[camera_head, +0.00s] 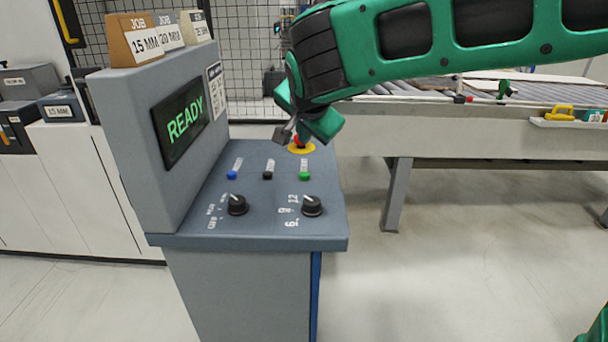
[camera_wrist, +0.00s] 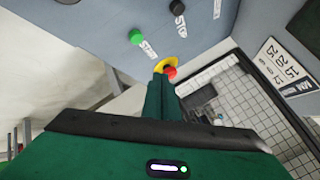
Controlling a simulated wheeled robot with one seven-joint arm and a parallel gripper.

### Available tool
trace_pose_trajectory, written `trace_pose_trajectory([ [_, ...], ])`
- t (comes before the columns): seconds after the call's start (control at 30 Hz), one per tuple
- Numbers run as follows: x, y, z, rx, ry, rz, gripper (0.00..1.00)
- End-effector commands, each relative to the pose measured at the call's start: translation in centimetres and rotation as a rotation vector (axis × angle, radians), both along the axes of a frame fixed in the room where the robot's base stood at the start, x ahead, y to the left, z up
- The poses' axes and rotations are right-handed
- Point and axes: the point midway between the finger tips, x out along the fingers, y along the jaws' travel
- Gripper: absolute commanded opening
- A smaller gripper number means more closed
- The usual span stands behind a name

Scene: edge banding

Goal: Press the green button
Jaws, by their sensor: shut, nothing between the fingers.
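The green button (camera_head: 305,176) is at the right end of a row of small buttons on the grey control panel (camera_head: 265,215). In the wrist view the green button (camera_wrist: 136,37) is at the upper middle, uncovered. My gripper (camera_head: 284,134) is shut and empty, above the back of the panel, behind the row of buttons in the head view. In the wrist view its green fingers (camera_wrist: 161,92) point up the picture, below the green button and apart from it.
A red emergency stop on a yellow base (camera_head: 301,149) is close behind the green button, partly hidden by my gripper. Blue (camera_head: 232,175) and black (camera_head: 268,175) buttons stand to the left. Two black knobs (camera_head: 312,205) are in front. A screen (camera_head: 181,117) reads READY.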

Motion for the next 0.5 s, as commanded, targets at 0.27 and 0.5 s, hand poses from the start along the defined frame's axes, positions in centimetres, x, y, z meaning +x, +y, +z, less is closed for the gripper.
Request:
trace_pose_trajectory([
  [0.27, -0.1, -0.1, -3.7, -0.002, 0.003, -0.001, 0.00],
  [0.5, 0.0, 0.0, -5.7, -0.001, 0.002, 0.000, 0.00],
])
